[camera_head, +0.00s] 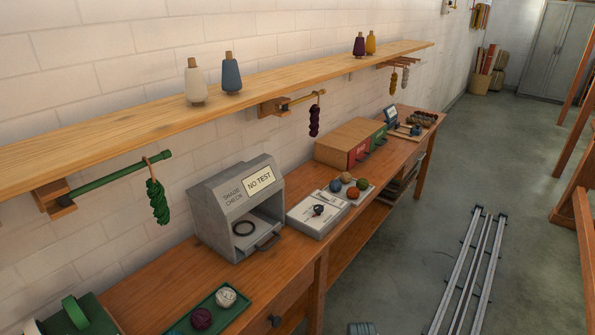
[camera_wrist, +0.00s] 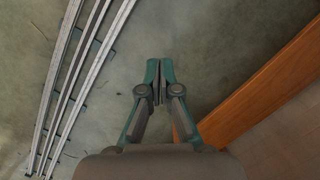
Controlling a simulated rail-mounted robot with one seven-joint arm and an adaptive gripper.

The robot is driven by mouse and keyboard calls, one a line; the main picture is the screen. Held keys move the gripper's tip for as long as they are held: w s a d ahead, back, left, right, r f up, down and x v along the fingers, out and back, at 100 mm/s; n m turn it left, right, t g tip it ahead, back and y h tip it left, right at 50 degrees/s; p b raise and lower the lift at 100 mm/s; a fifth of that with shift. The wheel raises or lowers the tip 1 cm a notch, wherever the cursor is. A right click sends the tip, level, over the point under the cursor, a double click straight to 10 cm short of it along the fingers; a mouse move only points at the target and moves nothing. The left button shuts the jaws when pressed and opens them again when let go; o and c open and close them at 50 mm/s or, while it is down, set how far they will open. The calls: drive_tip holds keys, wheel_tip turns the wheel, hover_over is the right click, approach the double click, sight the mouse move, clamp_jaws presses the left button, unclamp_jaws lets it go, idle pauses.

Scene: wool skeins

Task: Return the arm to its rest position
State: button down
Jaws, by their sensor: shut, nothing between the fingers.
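My gripper (camera_wrist: 159,82) shows in the wrist view, pointing down over the bare grey floor. Its two green-tipped fingers are together and nothing is held between them. It is not seen in the head view. The floor rails (camera_wrist: 85,70) run along the left of the wrist view, apart from the fingers. A wooden edge (camera_wrist: 270,85) crosses the right side of that view.
In the head view, a long workbench (camera_head: 290,285) stands along the wall with a grey shade-check box (camera_head: 215,215) on it. A wooden shelf (camera_head: 130,115) with hanging skeins is above. The floor rails (camera_head: 470,270) lie right of the bench, with open floor around them.

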drive_tip(key=s+f+g+b, duration=0.2)
drive_tip(key=s+f, duration=0.5)
drive_tip(key=s, duration=0.3)
drive_tip(key=s+f+g+b, duration=0.2)
drive_tip(key=s+f, duration=0.6)
drive_tip(key=s, duration=0.2)
drive_tip(key=shift+s+f+g+b, duration=0.2)
drive_tip(key=shift+s+g+b, duration=0.1)
